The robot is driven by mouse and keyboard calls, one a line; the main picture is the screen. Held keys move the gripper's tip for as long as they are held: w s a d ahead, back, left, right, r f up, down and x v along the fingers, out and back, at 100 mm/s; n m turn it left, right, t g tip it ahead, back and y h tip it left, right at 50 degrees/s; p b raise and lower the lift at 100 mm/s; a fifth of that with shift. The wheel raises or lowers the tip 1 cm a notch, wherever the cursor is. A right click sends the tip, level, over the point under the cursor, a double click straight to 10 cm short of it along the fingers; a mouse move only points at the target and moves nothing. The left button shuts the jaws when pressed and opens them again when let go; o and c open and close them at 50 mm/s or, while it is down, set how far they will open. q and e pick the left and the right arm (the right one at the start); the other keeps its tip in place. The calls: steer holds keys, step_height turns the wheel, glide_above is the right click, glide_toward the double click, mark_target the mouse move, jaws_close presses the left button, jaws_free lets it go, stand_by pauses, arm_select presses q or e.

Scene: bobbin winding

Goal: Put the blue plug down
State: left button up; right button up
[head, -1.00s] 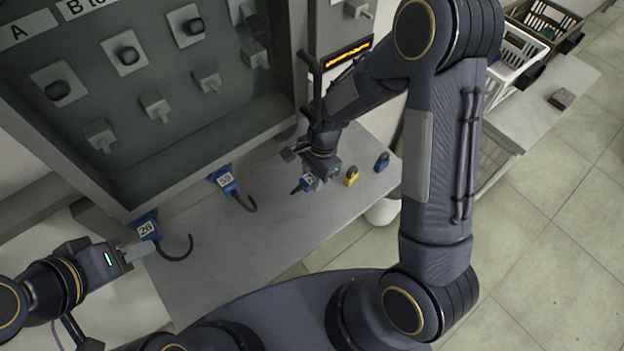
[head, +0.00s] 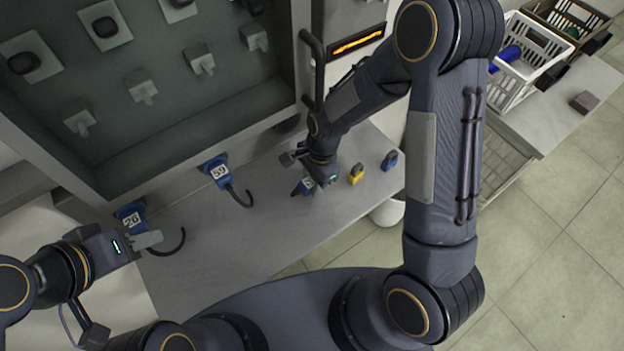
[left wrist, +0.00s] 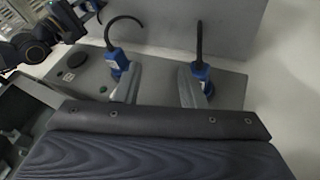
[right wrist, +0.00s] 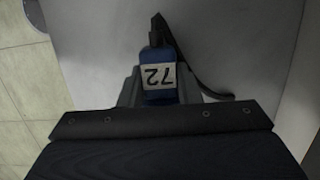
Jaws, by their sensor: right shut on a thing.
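My right gripper (head: 308,182) is shut on the blue plug (right wrist: 160,92), which has a white label reading 72 and a dark cord. In the head view the plug is low over or on the grey worktop (head: 270,228); I cannot tell whether it touches. The wrist partly hides it there. My left gripper (head: 152,240) is open and empty, beside the blue plug labelled 26 (head: 130,216). In the left wrist view its fingers (left wrist: 158,88) are wide apart, with a blue plug near each.
Another blue plug labelled 59 (head: 217,172) is at the cabinet's front edge. A yellow padlock-like piece (head: 356,174) and a blue one (head: 390,161) sit just right of my right gripper. A white crate (head: 520,62) stands at upper right. The middle front worktop is clear.

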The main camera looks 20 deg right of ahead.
steer(key=shift+f, duration=0.2)
steer(key=o, duration=1.1)
steer(key=shift+r, duration=0.1)
steer(key=r, duration=0.2)
steer(key=d+r, duration=0.1)
steer(key=r, duration=0.2)
steer(key=r+p, duration=0.1)
steer(key=r, duration=0.2)
steer(key=shift+w+d+r, duration=0.15)
steer(key=shift+w+r, duration=0.05)
steer(key=shift+r, duration=0.05)
steer(key=shift+f, duration=0.1)
